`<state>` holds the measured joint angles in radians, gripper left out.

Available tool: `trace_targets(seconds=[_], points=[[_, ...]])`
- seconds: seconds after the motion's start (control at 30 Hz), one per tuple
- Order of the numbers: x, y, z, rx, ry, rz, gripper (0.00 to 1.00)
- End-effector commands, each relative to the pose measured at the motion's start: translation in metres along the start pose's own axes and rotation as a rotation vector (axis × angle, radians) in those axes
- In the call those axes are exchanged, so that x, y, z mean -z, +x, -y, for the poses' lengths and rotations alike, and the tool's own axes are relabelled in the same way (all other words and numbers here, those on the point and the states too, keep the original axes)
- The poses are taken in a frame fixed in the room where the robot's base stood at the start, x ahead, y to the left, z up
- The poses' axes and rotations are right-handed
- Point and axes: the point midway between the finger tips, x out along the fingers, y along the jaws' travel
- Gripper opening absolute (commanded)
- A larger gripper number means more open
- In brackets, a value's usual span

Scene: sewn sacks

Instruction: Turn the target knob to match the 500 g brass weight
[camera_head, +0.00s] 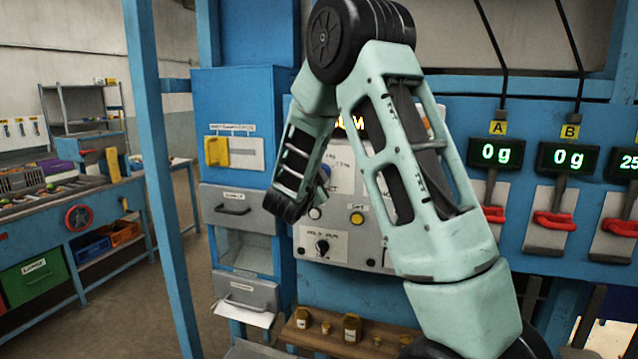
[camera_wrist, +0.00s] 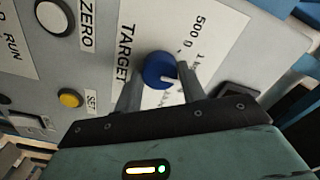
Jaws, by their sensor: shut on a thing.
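The blue target knob (camera_wrist: 158,70) sits on a white label plate (camera_wrist: 215,25) reading TARGET, with 500 g and 1 kg marks beside it; another mark is partly hidden. A white pointer mark shows on the knob's lower right side; its exact setting is hard to tell. My gripper (camera_wrist: 160,88) is shut on the knob, one finger on each side. In the head view my arm covers much of the panel. Several brass weights, one of them a larger block (camera_head: 351,327), stand on a wooden ledge below; I cannot read which is 500 g.
A yellow SET button (camera_wrist: 70,98) and a white ZERO button (camera_wrist: 54,16) are near the knob. A black HOLD/RUN knob (camera_head: 322,246) is lower on the panel. Red-handled stations with displays (camera_head: 495,153) stand right. A blue post (camera_head: 160,180) stands left.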

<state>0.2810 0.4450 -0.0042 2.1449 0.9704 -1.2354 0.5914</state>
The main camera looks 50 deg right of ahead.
Motion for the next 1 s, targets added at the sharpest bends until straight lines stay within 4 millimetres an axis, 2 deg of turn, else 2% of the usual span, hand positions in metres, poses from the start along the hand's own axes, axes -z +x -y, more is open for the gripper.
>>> trace_targets(seconds=[0.7,1.0], points=[[-0.0011,-0.0011,-0.0004,-0.001,-0.678,0.004,0.17],[-0.0013,-0.0012,-0.0006,-0.001,-0.904,0.006,0.17]])
